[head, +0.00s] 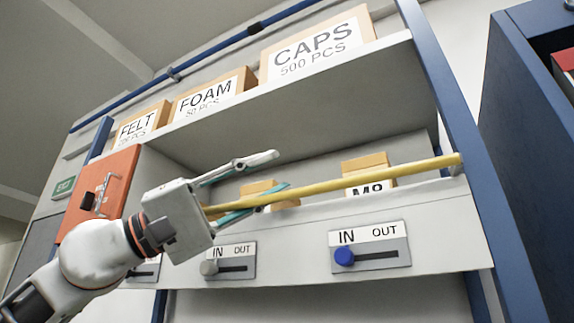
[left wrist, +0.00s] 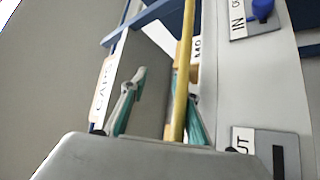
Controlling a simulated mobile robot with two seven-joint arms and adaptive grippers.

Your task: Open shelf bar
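The yellow shelf bar (head: 370,175) runs across the front of the lower shelf bay, with its right end at the blue upright. In the left wrist view the bar (left wrist: 184,60) runs lengthwise away from me. My left gripper (head: 282,171) is open at the left part of the bar, one finger above it and the teal-sided finger along its lower side. In the left wrist view the gripper (left wrist: 166,82) has the bar between its fingers, nearer the right one. Whether a finger touches it I cannot tell. The bar's left end is hidden behind my gripper. My right gripper is not in view.
A panel below the bar has IN/OUT slides; the blue knob (head: 344,256) and grey knob (head: 209,267) are at IN. A small M8 box (head: 366,163) stands behind the bar. The upper shelf holds FELT, FOAM and CAPS (head: 318,47) boxes. An orange box (head: 98,190) is left.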

